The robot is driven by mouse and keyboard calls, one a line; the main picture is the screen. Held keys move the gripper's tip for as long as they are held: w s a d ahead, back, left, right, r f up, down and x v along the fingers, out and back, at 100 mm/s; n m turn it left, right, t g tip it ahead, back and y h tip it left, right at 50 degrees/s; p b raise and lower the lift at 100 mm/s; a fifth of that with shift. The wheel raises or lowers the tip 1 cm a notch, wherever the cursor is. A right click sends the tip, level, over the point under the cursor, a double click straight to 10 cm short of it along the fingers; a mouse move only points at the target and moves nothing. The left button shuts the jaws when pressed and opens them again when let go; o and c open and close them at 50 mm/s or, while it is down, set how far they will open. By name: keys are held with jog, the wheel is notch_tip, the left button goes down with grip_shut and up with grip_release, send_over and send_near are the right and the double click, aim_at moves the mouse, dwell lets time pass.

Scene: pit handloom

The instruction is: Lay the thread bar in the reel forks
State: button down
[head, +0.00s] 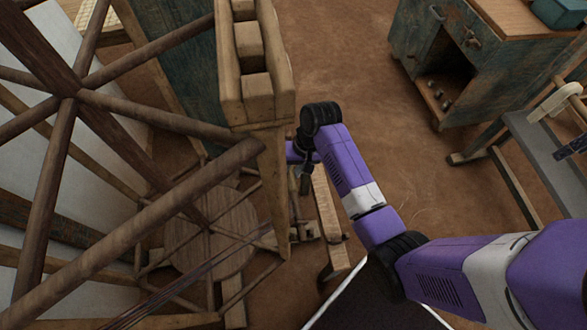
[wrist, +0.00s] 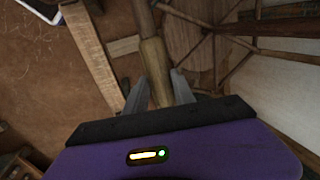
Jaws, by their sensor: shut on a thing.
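My gripper (head: 303,178) is low beside a wooden post, at the end of my purple arm; its fingers are small and partly hidden in the head view. In the wrist view my gripper (wrist: 160,88) has one finger on each side of a round wooden bar (wrist: 154,62), which I take to be the thread bar. The bar has a thicker pale part at the fingers and a thinner end pointing away. A large spoked wooden reel (head: 66,105) fills the left of the head view. I cannot make out its forks clearly.
A wooden post with a slotted box top (head: 252,62) stands close to my gripper. A narrow plank bench (head: 327,215) is just right of it. A teal cabinet (head: 410,40) and a grey table (head: 550,150) stand at right, with open brown floor between.

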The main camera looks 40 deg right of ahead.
jog(key=shift+f+b, duration=0.9)
jog(key=shift+f, duration=0.95)
jog(key=c, duration=1)
grip_release()
jog(key=shift+o, duration=0.2)
jog(key=v, duration=0.7)
jog(key=shift+d+r, duration=0.15)
jog(key=shift+r, duration=0.2)
